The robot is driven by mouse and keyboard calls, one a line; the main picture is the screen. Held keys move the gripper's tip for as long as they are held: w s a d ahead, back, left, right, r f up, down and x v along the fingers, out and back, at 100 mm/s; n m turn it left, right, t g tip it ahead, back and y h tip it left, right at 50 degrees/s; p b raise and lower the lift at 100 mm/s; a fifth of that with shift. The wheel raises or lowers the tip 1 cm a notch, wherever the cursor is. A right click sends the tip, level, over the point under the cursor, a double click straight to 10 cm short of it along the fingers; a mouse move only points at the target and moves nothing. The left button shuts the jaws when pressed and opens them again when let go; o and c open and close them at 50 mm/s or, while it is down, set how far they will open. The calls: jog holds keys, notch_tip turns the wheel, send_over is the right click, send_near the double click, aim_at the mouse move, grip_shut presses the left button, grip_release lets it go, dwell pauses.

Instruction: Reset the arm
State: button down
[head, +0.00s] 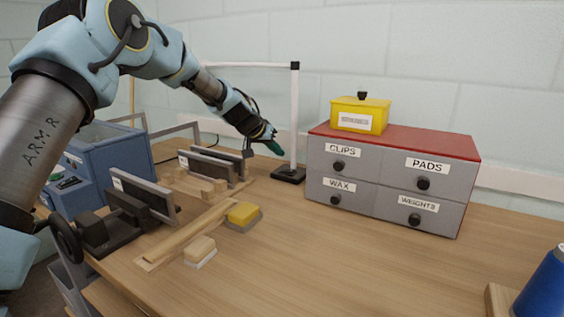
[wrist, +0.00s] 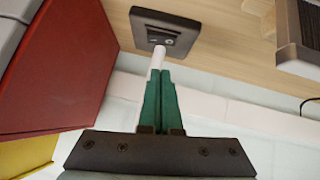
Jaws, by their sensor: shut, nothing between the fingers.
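My arm reaches in from the left in the head view, over the back left of the table. My gripper (head: 272,146) is near the foot of the white post (head: 294,120), above the table and left of the drawer cabinet. In the wrist view the two green fingers of my gripper (wrist: 159,76) lie together with nothing between them. The post's black base (wrist: 163,33) shows just beyond the fingertips, and the fingers cover part of the post. I cannot tell whether the fingers touch the post.
A grey drawer cabinet (head: 390,188) with a red top carries a yellow box (head: 360,114). The front middle of the table is clear.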

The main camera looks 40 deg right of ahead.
jog(key=b+v, duration=0.1)
jog(key=v, duration=0.6)
jog(key=shift+r+b, duration=0.3)
jog(key=shift+b, duration=0.05)
jog(key=shift+a, duration=0.15)
